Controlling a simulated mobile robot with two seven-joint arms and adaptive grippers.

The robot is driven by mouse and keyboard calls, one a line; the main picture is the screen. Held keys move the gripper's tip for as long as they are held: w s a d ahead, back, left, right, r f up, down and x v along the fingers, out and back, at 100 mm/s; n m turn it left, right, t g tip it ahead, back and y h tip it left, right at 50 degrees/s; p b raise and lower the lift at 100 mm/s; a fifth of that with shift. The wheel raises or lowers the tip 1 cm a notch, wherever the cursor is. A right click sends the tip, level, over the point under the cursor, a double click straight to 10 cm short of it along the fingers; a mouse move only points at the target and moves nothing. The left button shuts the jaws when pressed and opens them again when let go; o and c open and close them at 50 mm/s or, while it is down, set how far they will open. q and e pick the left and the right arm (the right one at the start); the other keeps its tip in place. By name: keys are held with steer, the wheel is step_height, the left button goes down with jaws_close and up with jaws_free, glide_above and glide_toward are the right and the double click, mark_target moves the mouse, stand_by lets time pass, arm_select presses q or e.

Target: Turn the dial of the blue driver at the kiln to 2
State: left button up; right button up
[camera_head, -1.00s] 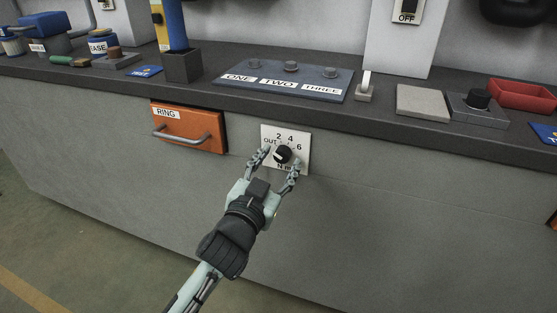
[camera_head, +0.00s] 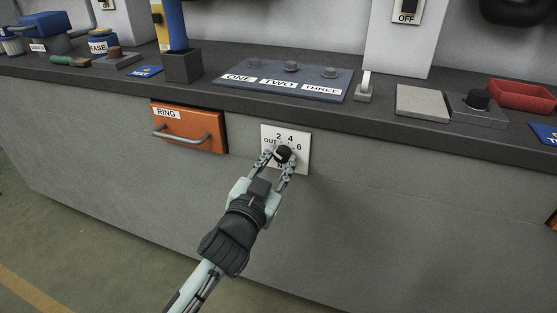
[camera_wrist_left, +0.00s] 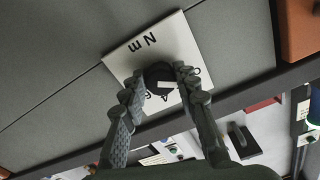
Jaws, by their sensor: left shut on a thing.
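The dial (camera_head: 286,152) is a black round knob on a white plate (camera_head: 302,163) on the counter's front face. The plate is marked OUT, 2, 4, 6 and N m. My left gripper (camera_head: 278,157) is shut on the knob, one finger on each side. In the left wrist view, the dial (camera_wrist_left: 158,76) sits between the fingertips and shows a white mark. The mark seems to lie toward the OUT side, but the fingers hide some figures and I cannot tell its exact setting. A blue upright thing (camera_head: 175,25) stands in a dark holder; I cannot tell whether it is the driver.
An orange RING drawer (camera_head: 205,143) with a grey handle is left of the plate. Above, the counter edge juts out, with a blue ONE, TWO, THREE panel (camera_head: 300,80), a small lever (camera_head: 365,88) and a red tray (camera_head: 520,94). The face right of the plate is clear.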

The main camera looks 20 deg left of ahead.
arm_select(q)
steer(key=m+p, duration=0.3)
steer(key=m, duration=0.2)
steer(key=shift+a+r, duration=0.1)
steer(key=shift+r, duration=0.05)
steer(key=shift+m+p, duration=0.65)
steer(key=shift+m, duration=0.65)
arm_select(e)
step_height(320, 180, down, 11)
steer(key=w, duration=0.1)
steer(key=shift+a+g+y, duration=0.2)
steer(key=shift+g+y, duration=0.2)
arm_select(q)
steer(key=o, duration=1.2)
steer(key=shift+c, duration=0.2)
steer(key=shift+s, duration=0.1)
arm_select(e)
steer(key=shift+w, duration=0.1)
arm_select(q)
steer(key=s, duration=1.1)
steer(key=shift+s+a, duration=0.2)
steer(key=shift+s, duration=0.15)
